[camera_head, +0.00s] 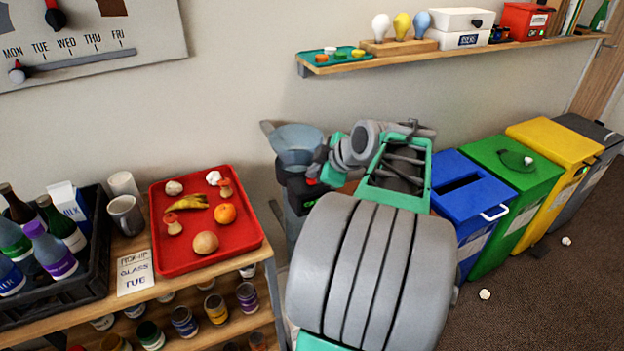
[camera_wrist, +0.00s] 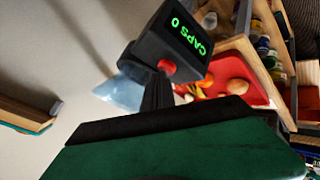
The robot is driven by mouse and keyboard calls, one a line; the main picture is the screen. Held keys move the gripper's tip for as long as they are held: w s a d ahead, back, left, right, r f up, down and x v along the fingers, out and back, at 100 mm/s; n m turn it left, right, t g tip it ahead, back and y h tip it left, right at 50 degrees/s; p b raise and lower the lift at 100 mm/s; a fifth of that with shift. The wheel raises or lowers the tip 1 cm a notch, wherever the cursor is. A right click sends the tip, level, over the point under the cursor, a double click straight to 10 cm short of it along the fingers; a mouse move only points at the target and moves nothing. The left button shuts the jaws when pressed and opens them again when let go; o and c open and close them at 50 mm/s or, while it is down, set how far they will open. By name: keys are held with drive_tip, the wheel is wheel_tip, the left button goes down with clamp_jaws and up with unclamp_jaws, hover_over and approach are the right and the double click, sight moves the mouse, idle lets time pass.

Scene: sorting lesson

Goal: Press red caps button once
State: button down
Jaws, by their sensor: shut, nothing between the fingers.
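The red caps button (camera_wrist: 167,67) sits on the side of a black counter box (camera_wrist: 158,40) in the wrist view. The box's green display reads "CAPS 0". My gripper (camera_wrist: 158,90) is shut and empty, its dark fingertips close below the button; I cannot tell whether they touch it. In the head view, the black box (camera_head: 299,190) is under a grey-blue hopper (camera_head: 292,145), beside the shelf unit. My arm hides part of that machine, and the button is not clear there.
Blue (camera_head: 462,192), green, yellow and grey bins stand at right. A wall shelf (camera_head: 400,52) runs above.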

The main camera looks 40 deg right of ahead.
drive_tip(key=shift+f, duration=0.1)
idle(0.4)
drive_tip(key=shift+r+p, duration=0.35)
drive_tip(key=shift+r, duration=0.5)
drive_tip(key=shift+r, duration=0.1)
drive_tip(key=shift+r+p, duration=1.5)
drive_tip(key=shift+r, duration=0.95)
